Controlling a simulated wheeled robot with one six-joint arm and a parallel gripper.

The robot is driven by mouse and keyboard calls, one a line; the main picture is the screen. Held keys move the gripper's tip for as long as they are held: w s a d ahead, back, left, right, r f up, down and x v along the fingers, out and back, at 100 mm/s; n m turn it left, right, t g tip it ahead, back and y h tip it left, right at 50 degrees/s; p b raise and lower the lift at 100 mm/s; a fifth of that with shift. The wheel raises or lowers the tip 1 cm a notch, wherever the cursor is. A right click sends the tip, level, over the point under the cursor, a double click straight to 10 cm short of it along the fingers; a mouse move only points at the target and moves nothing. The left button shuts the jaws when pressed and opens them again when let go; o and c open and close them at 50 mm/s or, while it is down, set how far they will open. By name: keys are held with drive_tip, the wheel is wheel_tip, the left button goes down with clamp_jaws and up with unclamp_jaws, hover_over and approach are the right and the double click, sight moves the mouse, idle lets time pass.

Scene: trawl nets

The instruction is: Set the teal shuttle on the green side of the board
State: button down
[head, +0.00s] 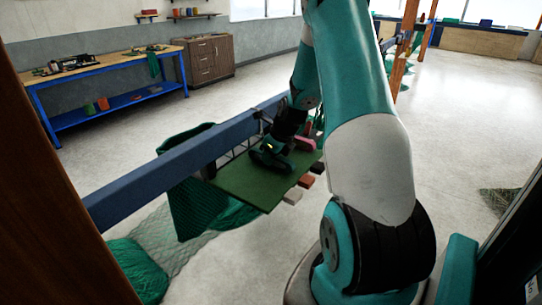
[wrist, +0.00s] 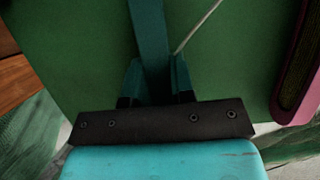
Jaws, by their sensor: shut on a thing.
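My gripper (head: 272,156) is low over the green board (head: 245,186) in the head view. In the wrist view its two fingers (wrist: 155,82) are closed on the narrow teal shuttle (wrist: 150,32). The shuttle extends from between the fingers to the top of the picture, over the green surface (wrist: 70,50). I cannot tell whether the shuttle touches the board. A thin pale line runs from near the fingers toward the upper right. In the head view my gripper hides most of the shuttle.
A pink piece (wrist: 300,65) with a dark inset lies at the right in the wrist view. Small red and grey blocks (head: 306,181) line the board's right edge. A blue beam (head: 180,160) runs behind the board, with green netting (head: 195,210) hanging beside it.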

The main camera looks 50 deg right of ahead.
drive_tip(key=c, duration=1)
unclamp_jaws()
drive_tip(key=shift+r, duration=0.1)
drive_tip(key=b+v, duration=0.2)
drive_tip(key=v, duration=1)
drive_tip(key=a+r+n+g+y, duration=0.1)
drive_tip(key=a+r+n+y, duration=0.25)
drive_tip(key=a+n, duration=1.75)
drive_tip(key=s+a+n+g, duration=0.1)
drive_tip(key=s+a+n, duration=0.4)
drive_tip(key=a+n, duration=0.2)
drive_tip(key=s+a+r+n+g, duration=0.1)
drive_tip(key=s+a+n, duration=0.4)
drive_tip(key=a+n, duration=0.2)
drive_tip(key=s+a+r+n+g, duration=0.1)
drive_tip(key=s+a+n, duration=0.5)
drive_tip(key=a+n, duration=0.1)
